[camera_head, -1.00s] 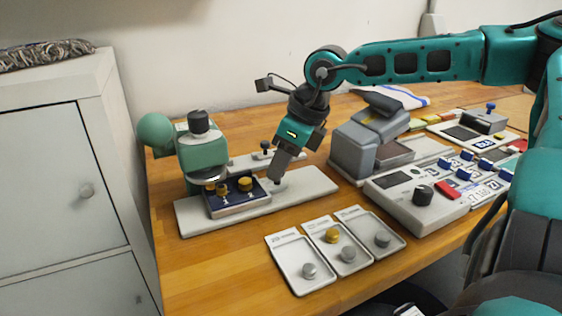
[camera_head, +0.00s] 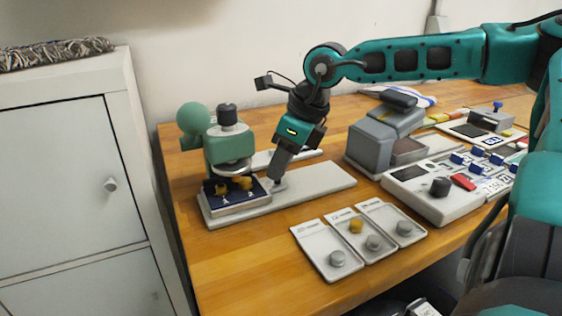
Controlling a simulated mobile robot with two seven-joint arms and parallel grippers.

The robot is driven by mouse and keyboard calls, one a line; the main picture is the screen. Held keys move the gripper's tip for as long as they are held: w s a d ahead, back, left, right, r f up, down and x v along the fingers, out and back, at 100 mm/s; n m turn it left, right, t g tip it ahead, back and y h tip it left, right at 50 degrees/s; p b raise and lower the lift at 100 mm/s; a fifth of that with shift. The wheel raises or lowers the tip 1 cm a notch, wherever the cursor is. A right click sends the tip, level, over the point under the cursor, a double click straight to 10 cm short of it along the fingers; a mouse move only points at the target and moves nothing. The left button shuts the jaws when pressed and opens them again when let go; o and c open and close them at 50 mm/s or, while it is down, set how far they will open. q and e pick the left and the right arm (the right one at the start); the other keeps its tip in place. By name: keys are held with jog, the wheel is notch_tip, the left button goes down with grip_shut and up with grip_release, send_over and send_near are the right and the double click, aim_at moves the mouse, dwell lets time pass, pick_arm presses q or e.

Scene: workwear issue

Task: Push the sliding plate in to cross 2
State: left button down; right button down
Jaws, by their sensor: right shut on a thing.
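The sliding plate (camera_head: 240,204) has a dark blue top with small white marks and two gold pieces (camera_head: 242,183) on it. It lies toward the left end of a long light-grey base (camera_head: 320,182). The green press (camera_head: 228,144) stands over its rear part, with its round head above the plate. Which mark lies under the head cannot be made out. My right gripper (camera_head: 278,182) points down at the plate's right end, shut on the small handle there. The fingers mostly hide the handle. My left gripper is out of view.
Three small trays with knobs (camera_head: 325,250) lie in front on the wooden table. A grey device (camera_head: 375,140) and a control box with a dark knob (camera_head: 432,195) stand to the right. A white cabinet (camera_head: 60,180) is at the left.

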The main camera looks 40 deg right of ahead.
jog(key=c, duration=0.9)
grip_release()
jog(key=shift+a, duration=0.3)
jog(key=shift+o, duration=0.2)
jog(key=shift+d, duration=0.1)
jog(key=shift+s+d+r, duration=0.1)
jog(key=shift+r, duration=0.45)
jog(key=p+v, duration=0.1)
jog(key=v, duration=1)
jog(key=shift+s+r+p, duration=0.2)
jog(key=shift+r+p, duration=0.1)
jog(key=shift+p, duration=0.1)
